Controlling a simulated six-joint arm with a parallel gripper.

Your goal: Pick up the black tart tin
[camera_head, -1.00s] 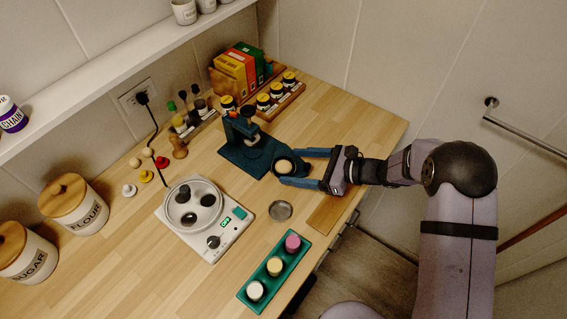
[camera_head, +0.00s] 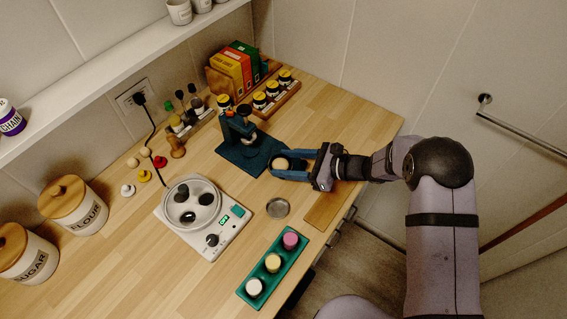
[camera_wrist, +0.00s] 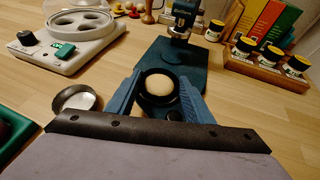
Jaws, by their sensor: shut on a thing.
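The black tart tin (camera_wrist: 160,100) shows in the wrist view as a dark round ring with a pale beige round filling (camera_wrist: 159,86) in it. My gripper (camera_head: 281,166) is shut on it, one blue finger on each side. In the head view the fingers hide most of the tin's rim, and the pale filling shows between them. The tin is at the front edge of the dark teal press stand (camera_head: 247,153); I cannot tell whether it is clear of the worktop.
An empty grey round tin (camera_head: 278,208) lies nearby on the worktop. A wooden rack of yellow-lidded jars (camera_head: 272,98) stands behind. Bare worktop lies right of the press.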

